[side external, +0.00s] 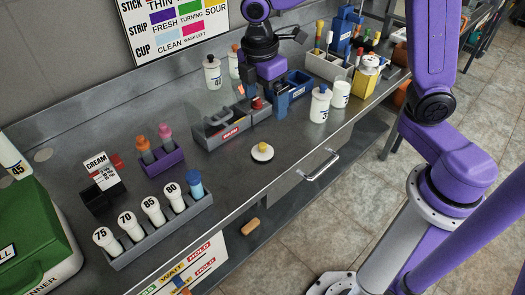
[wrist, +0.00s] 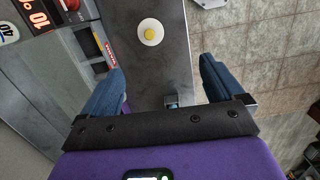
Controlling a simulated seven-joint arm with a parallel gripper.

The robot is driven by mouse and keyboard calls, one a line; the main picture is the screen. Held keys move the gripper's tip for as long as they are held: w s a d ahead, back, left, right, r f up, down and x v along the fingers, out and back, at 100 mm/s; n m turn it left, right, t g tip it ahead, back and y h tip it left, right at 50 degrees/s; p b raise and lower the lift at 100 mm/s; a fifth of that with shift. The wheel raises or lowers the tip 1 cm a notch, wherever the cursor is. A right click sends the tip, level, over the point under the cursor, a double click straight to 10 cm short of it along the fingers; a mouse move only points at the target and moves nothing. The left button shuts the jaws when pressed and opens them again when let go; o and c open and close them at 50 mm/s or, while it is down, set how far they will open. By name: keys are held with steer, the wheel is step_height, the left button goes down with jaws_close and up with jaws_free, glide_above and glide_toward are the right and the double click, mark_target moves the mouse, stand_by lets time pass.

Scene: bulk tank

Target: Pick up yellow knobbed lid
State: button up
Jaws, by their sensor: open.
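The yellow knobbed lid (side external: 262,152) is a small white disc with a yellow knob. It lies flat on the grey bench near its front edge in the side external view. It also shows in the wrist view (wrist: 150,32), ahead of the fingers and between their lines. My gripper (wrist: 165,75) has two blue fingers spread wide with nothing between them. In the side external view my gripper (side external: 268,92) is above the bench, up and behind the lid, and its fingers are partly hard to make out.
A grey tray (side external: 222,134) stands behind the lid. A white bottle (side external: 319,104) and white cup (side external: 340,93) are to its right. A purple rack (side external: 163,160) and a grey rack of numbered pieces (side external: 160,232) stand left. The bench around the lid is clear.

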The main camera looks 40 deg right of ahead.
steer(key=w, duration=0.3)
glide_above(263, 145)
steer(key=shift+n, duration=0.3)
steer(key=f, duration=1.2)
steer(key=shift+w+a+f, duration=0.2)
steer(key=shift+w+f, duration=0.05)
steer(key=shift+f, duration=0.1)
steer(key=shift+s+d+f, duration=0.1)
steer(key=shift+f, duration=1.2)
steer(key=shift+s+d+f, duration=0.1)
steer(key=shift+f, duration=1.2)
steer(key=c, duration=1.1)
steer(key=shift+r, duration=0.15)
